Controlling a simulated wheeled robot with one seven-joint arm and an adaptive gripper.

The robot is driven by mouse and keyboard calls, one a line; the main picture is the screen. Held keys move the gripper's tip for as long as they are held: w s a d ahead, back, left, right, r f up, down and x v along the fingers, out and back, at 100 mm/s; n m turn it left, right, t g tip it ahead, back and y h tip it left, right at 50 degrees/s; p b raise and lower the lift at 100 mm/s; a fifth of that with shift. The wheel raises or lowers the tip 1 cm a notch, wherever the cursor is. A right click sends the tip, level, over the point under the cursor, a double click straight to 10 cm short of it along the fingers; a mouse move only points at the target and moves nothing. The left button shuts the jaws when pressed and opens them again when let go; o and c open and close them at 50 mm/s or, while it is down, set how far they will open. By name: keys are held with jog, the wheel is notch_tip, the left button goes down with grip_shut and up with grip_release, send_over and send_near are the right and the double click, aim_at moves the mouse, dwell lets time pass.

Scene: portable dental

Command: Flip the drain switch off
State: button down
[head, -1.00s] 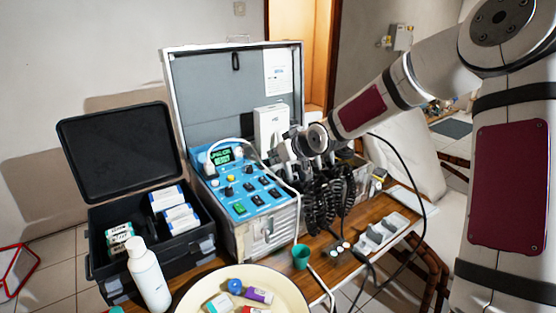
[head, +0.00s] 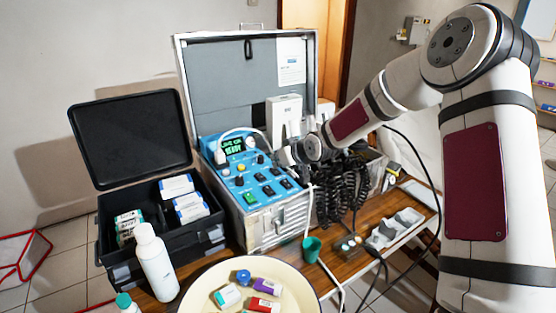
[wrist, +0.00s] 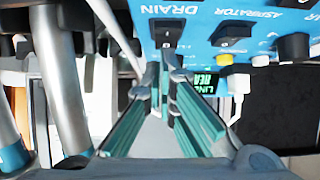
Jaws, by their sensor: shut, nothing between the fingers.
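The blue control panel (head: 236,172) sits in an open metal case, with several black rocker switches, colored knobs and a lit green display. In the wrist view, the black drain switch (wrist: 166,31) sits beside the upside-down DRAIN label, just beyond my fingertips. My gripper (wrist: 160,76) is shut and empty, with its tips pointing at that switch. I cannot tell whether the tips touch it or which way it is tipped. In the head view, my gripper (head: 291,156) is at the panel's right edge, and I cannot pick out the drain switch there.
The aspirator switch (wrist: 233,33) is beside the drain switch. Coiled black hoses (head: 340,190) hang right of the panel. A green cup (head: 311,249) and a cream tray (head: 190,290) stand in front. An open black box (head: 110,225) and white bottle (head: 154,262) are at left.

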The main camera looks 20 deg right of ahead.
jog(key=shift+w+a+f, duration=0.1)
jog(key=shift+w+f, duration=0.15)
jog(key=shift+f, duration=0.15)
jog(key=shift+s, duration=0.2)
jog(key=shift+s+d+f+p, duration=0.25)
jog(key=shift+s+d+p, duration=0.1)
jog(key=shift+s, duration=0.35)
